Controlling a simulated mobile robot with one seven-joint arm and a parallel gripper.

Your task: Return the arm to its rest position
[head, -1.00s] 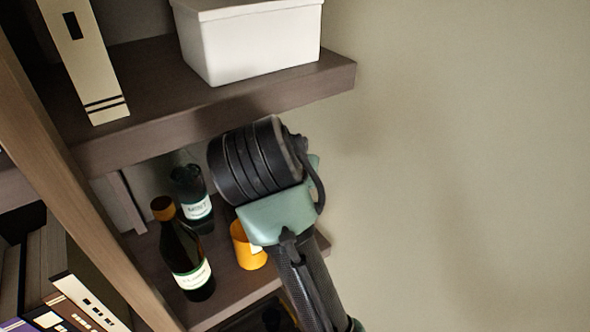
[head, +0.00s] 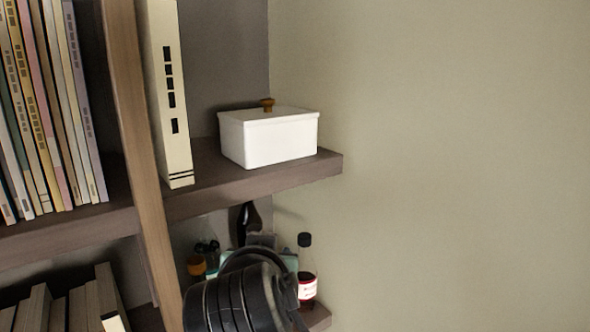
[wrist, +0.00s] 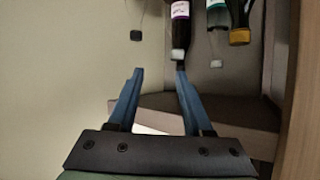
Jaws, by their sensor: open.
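My gripper (wrist: 158,70) is open and empty in the wrist view, its two blue fingers apart. A bottle with a pale purple label (wrist: 180,12) has its dark neck close to the fingertips in that picture; I cannot tell if they touch. In the head view my dark ribbed arm link (head: 240,300) is at the bottom centre, in front of the lower shelf. It hides the gripper's fingers and part of the bottles there.
A white lidded box (head: 270,138) and a cream binder (head: 168,90) stand on the upper shelf (head: 260,182). Bare wall (head: 460,160) fills the right.

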